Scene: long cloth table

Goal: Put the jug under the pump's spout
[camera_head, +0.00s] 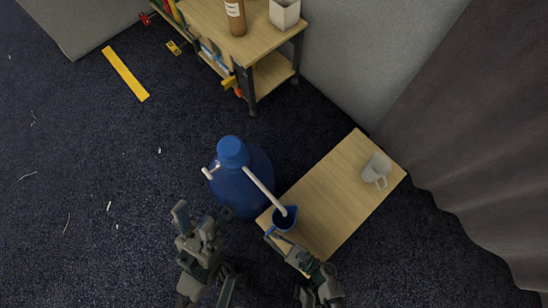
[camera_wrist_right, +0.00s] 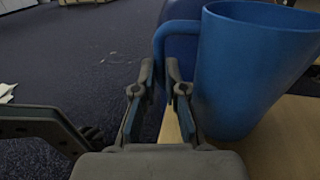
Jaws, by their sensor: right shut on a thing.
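The blue jug (camera_head: 291,214) is at the near left corner of the small wooden table (camera_head: 335,195). My right gripper (camera_head: 273,239) is shut on its handle; in the right wrist view the handle (camera_wrist_right: 160,42) runs down between the fingers (camera_wrist_right: 160,88), beside the upright jug body (camera_wrist_right: 252,70). The pump (camera_head: 232,152) tops a big blue bottle (camera_head: 238,190) on the floor left of the table. Its white spout (camera_head: 262,187) reaches right, and its tip overlaps the jug's mouth in the head view. My left gripper (camera_head: 203,213) is open and empty, near the bottle.
A pale mug (camera_head: 377,169) stands at the table's far right end. A wooden shelf unit (camera_head: 245,45) holding a brown bottle (camera_head: 236,16) and a white pot (camera_head: 284,13) is at the back. A yellow strip (camera_head: 125,73) lies on the carpet. The table's middle is clear.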

